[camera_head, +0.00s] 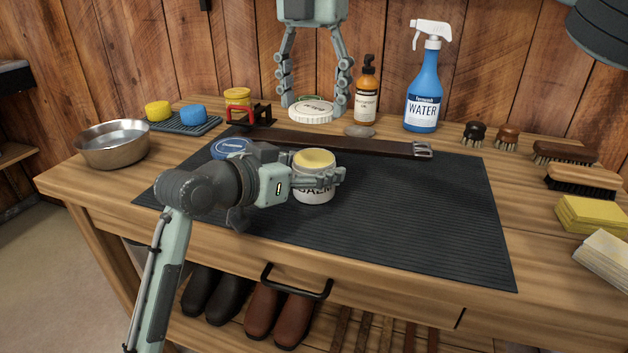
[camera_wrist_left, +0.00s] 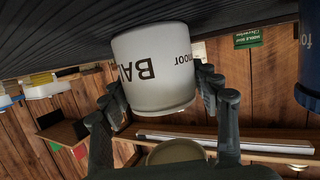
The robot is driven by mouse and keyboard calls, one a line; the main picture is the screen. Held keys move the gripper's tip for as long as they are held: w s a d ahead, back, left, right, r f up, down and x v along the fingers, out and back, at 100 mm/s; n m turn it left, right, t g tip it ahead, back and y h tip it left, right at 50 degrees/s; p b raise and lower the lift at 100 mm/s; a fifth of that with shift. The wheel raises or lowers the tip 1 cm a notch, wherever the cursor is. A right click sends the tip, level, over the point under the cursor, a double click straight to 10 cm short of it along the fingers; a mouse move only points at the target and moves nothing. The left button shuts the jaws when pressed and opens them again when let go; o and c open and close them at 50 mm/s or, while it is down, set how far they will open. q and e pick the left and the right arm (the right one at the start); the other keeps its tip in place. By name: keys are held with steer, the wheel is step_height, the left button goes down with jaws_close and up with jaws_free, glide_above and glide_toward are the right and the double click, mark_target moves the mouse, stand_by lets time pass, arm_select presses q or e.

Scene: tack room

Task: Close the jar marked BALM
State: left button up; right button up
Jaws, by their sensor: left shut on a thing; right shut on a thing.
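The BALM jar (camera_head: 314,195) is white and stands upright over the black mat, its top open and yellow balm showing. My left gripper (camera_head: 322,177) is shut around its side. In the left wrist view the jar (camera_wrist_left: 155,70) shows upside down between the fingers (camera_wrist_left: 162,88), with part of its lettering visible. My right gripper (camera_head: 313,100) comes down from the top of the head view, its fingers on either side of a white lid (camera_head: 311,112) with dark lettering. The lid is behind the jar, apart from it. Whether it touches the table is unclear.
A brown strap (camera_head: 350,146) lies across the back of the black mat (camera_head: 410,215). A blue-lidded tin (camera_head: 228,148) is partly hidden behind my left gripper. An amber bottle (camera_head: 367,95) and a blue WATER sprayer (camera_head: 425,90) stand behind. The mat's right side is clear.

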arm_select(q)
steer(key=shift+c, duration=0.9)
arm_select(e)
glide_above(312, 157)
steer(key=shift+s+f, duration=0.15)
steer(key=shift+f, duration=1.15)
steer(key=shift+s+f, duration=0.1)
steer(key=shift+f, duration=1.15)
steer(key=shift+f, duration=0.85)
steer(key=shift+f, duration=0.6)
arm_select(q)
jaws_close()
arm_select(e)
steer(key=m, duration=0.7)
steer(key=shift+w, duration=0.1)
steer(key=m, duration=0.9)
steer(key=shift+w, duration=0.15)
